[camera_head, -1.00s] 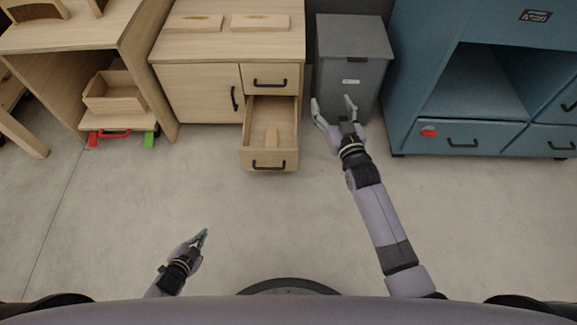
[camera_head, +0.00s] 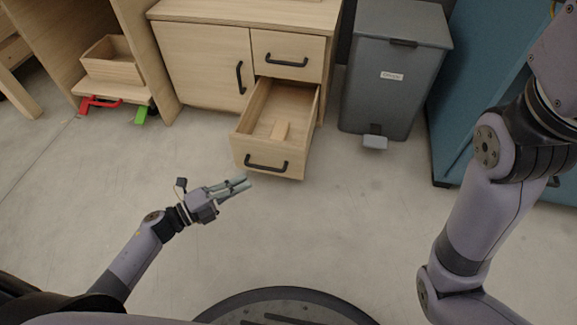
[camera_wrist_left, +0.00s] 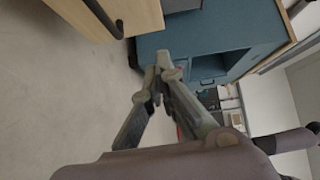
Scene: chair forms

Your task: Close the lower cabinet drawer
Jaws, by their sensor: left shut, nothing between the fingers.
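The lower cabinet drawer (camera_head: 305,128) stands pulled out from the light wooden cabinet (camera_head: 203,62). A wooden piece lies inside it, and its front has a black bar handle (camera_head: 267,163). My left gripper (camera_head: 248,183) is shut and empty, in front of the drawer's left front corner and apart from it in the head view. The left wrist view shows its fingertips together (camera_wrist_left: 163,68), with a wooden front and black handle (camera_wrist_left: 104,22) at the top left. My right arm rises at the right of the head view; its gripper is outside the picture.
A grey pedal bin (camera_head: 385,100) stands right of the drawer. A blue cabinet (camera_head: 462,120) is further right. At left, a wooden shelf holds an open box (camera_head: 112,62), with red and green pieces below. The floor before the drawer is clear.

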